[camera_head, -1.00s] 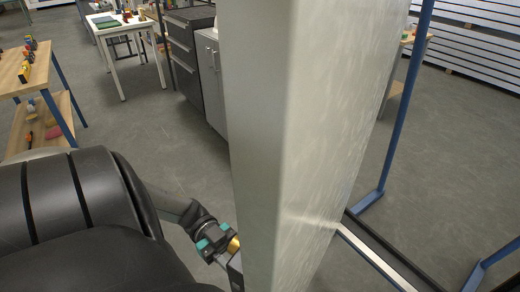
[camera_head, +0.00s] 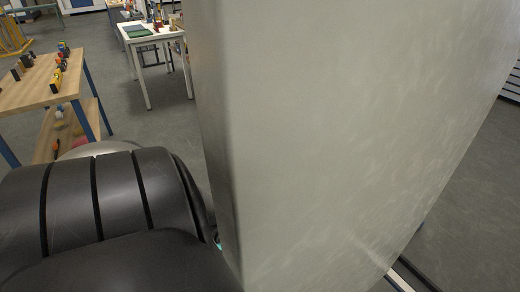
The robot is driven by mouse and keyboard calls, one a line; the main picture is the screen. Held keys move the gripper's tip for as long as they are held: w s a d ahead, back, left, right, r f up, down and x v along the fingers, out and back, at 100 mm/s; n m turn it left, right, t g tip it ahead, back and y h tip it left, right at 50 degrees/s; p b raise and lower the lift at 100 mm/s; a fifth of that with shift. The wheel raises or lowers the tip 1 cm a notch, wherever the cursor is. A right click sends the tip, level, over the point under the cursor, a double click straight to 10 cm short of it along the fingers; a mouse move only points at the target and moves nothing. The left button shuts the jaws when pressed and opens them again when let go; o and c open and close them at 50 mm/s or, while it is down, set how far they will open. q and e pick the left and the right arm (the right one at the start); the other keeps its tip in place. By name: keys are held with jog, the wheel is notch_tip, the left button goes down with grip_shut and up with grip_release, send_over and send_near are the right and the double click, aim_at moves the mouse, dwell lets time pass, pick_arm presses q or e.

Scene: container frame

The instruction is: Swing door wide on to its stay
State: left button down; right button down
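The door (camera_head: 340,140) is a large pale grey panel very close to me, filling the middle and right of the view. Its near vertical edge runs down left of centre. My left arm comes in from the lower left and passes to that edge. Only a small teal bit of my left gripper (camera_head: 218,246) shows beside the door edge; its fingers are hidden, so I cannot see what they touch. My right gripper is out of view. No stay or handle can be made out.
A wooden-topped bench (camera_head: 40,85) with small items stands at the left. A white table (camera_head: 150,36) stands farther back. Grey floor (camera_head: 150,125) lies clear between them and the door. A dark and metal rail (camera_head: 405,275) runs along the floor at the lower right.

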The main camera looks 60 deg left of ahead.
pick_arm(q)
jog(key=shift+a+f, duration=0.1)
jog(key=shift+a, duration=0.05)
jog(key=c, duration=0.7)
grip_release()
